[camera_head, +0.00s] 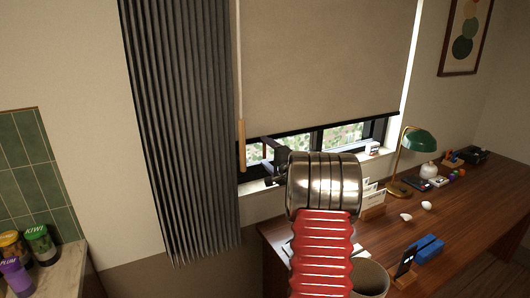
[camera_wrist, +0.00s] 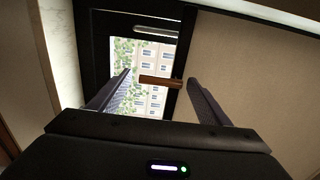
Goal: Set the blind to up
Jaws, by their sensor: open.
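The beige roller blind (camera_head: 320,60) hangs most of the way down the window, its dark bottom bar (camera_head: 335,124) a little above the sill. A pale cord with a wooden handle (camera_head: 241,146) hangs at its left side, by the curtain. My gripper (camera_head: 266,158) is open in front of the window, close to the handle's right. The blind fills the right of that view (camera_wrist: 255,85).
A dark pleated curtain (camera_head: 183,120) hangs left of the cord. A wooden desk (camera_head: 455,215) at the right holds a green lamp (camera_head: 419,141), card holder and small items. A bin (camera_head: 370,277) stands below my arm. Jars (camera_head: 40,243) stand on the left counter.

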